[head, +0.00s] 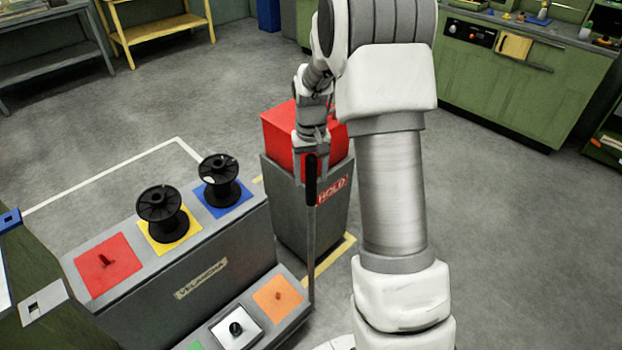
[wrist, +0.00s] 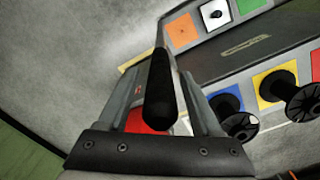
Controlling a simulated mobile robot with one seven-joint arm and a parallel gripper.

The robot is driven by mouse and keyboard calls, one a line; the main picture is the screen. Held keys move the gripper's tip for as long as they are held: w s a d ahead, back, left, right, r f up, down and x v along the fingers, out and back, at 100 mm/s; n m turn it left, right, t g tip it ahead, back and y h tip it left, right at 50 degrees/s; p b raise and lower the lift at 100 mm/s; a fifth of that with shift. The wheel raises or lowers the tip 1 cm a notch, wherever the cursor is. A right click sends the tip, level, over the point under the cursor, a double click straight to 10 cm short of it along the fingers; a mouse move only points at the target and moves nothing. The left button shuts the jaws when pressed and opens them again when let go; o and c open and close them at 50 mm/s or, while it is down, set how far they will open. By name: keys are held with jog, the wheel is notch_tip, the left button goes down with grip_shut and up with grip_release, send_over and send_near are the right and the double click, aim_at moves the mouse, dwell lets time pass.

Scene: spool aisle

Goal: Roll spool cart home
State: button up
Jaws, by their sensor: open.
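The spool cart (head: 228,262) is a grey stepped unit with coloured squares and a nameplate. Black spools stand on its yellow square (head: 161,212) and its blue square (head: 220,180); both also show at the right of the wrist view. The red, white and orange squares carry only pegs. An upright handle (head: 311,235) with a black grip (head: 311,180) rises at the cart's right end. My gripper (head: 311,150) is open at the top of the grip. In the wrist view the black grip (wrist: 160,85) lies between the open fingers; contact cannot be told.
A grey bin (head: 290,215) marked HOLD, with a red top, stands close behind the handle, with yellow floor marks around it. A white line (head: 110,175) runs on the floor behind the cart. Green benches (head: 520,85) stand back right. Open floor lies at right and back.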

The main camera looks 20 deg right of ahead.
jog(key=shift+f, duration=0.65)
grip_shut()
dwell(1.0)
